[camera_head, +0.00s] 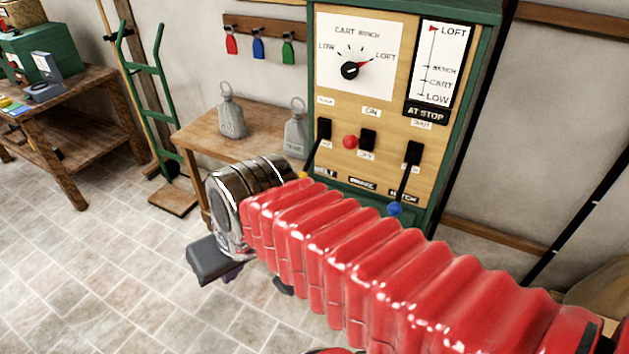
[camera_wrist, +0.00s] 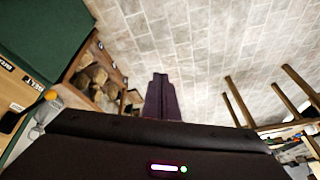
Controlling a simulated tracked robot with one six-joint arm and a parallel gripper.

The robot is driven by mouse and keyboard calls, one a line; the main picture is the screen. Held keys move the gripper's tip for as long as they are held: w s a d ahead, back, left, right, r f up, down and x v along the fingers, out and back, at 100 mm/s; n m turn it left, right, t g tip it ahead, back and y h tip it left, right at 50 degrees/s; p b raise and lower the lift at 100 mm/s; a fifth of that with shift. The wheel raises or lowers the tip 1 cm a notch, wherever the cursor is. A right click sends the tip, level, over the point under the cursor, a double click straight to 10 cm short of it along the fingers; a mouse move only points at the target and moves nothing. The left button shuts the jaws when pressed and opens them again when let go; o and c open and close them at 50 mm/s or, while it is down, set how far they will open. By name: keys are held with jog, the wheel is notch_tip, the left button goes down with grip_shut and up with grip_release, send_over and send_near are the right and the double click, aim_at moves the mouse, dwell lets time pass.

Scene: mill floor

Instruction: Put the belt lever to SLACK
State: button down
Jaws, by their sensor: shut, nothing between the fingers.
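The belt lever (camera_head: 317,146) is the leftmost of three levers on the wooden control panel, above the word BELT. Its black arm slants down to a yellow-orange knob (camera_head: 304,175), partly hidden behind my red sleeve. In the wrist view the knob (camera_wrist: 50,95) shows at the left edge, beside the BELT label (camera_wrist: 30,84). The small plates above and below the lever are too blurred to read. My gripper (camera_wrist: 160,76) is shut and empty, pointing at the floor, apart from the lever. In the head view its fingers are mostly hidden below the silver wrist.
A red-knobbed lever (camera_head: 366,140) and a blue-knobbed lever (camera_head: 405,175) stand right of the belt lever. A dial (camera_head: 350,70) is above. A bench (camera_head: 190,140) with two metal weights (camera_head: 232,115) stands left of the panel.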

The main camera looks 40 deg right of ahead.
aim_at(312, 154)
jog(key=w+d+f+m+t+y, duration=0.5)
jog(key=w+d+f+m+y, duration=0.2)
jog(key=w+d+m, duration=0.55)
jog(key=s+d+f+m+t+h, duration=0.1)
jog(key=d+f+m+t+h, duration=0.1)
jog(key=d, duration=0.6)
jog(key=d+f+m+t+h, duration=0.2)
jog(key=d+f+m+h, duration=0.1)
jog(key=d, duration=0.5)
jog(key=s+d+f+m+t+h, duration=0.1)
jog(key=d+m+h, duration=0.3)
jog(key=d, duration=0.5)
jog(key=shift+s+f+m+t, duration=0.3)
jog(key=shift+f+m+t, duration=0.25)
jog(key=shift+f+t, duration=0.1)
jog(key=shift+w, duration=0.1)
jog(key=w+d+f, duration=0.1)
jog(key=w, duration=0.8)
jog(key=shift+w+f, duration=0.3)
jog(key=shift+f, duration=0.1)
jog(key=shift+a, duration=0.1)
